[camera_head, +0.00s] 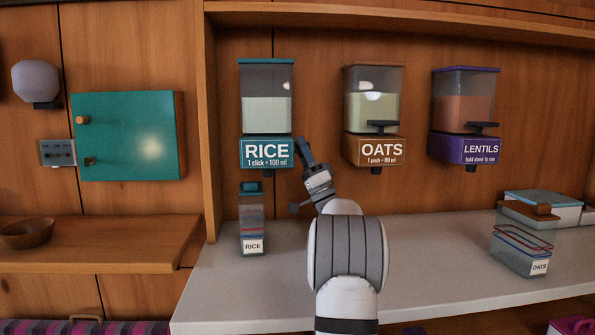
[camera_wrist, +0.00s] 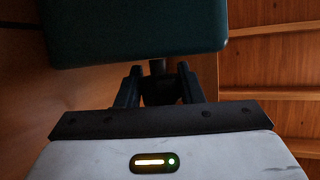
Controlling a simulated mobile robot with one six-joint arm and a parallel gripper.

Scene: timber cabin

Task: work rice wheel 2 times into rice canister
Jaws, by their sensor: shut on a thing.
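The rice dispenser (camera_head: 266,105) hangs on the back wall, with pale rice in its clear hopper and a teal base marked "RICE, 1 click = 100 ml". My gripper (camera_head: 304,150) is at the right side of that base. In the wrist view my gripper (camera_wrist: 158,82) has its fingers on either side of the small dark rice wheel (camera_wrist: 157,66), just by the dark teal base (camera_wrist: 130,30). The wheel is mostly hidden by the fingers. The rice canister (camera_head: 251,215) stands upright on the counter below the dispenser, with coloured lines and a RICE label. I cannot tell its fill level.
The oats dispenser (camera_head: 373,110) and the lentils dispenser (camera_head: 464,115) hang to the right. A clear oats container (camera_head: 522,250) and a lidded box (camera_head: 541,208) stand on the right of the counter (camera_head: 430,260). The counter's middle is clear. A teal cabinet (camera_head: 127,135) is at left.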

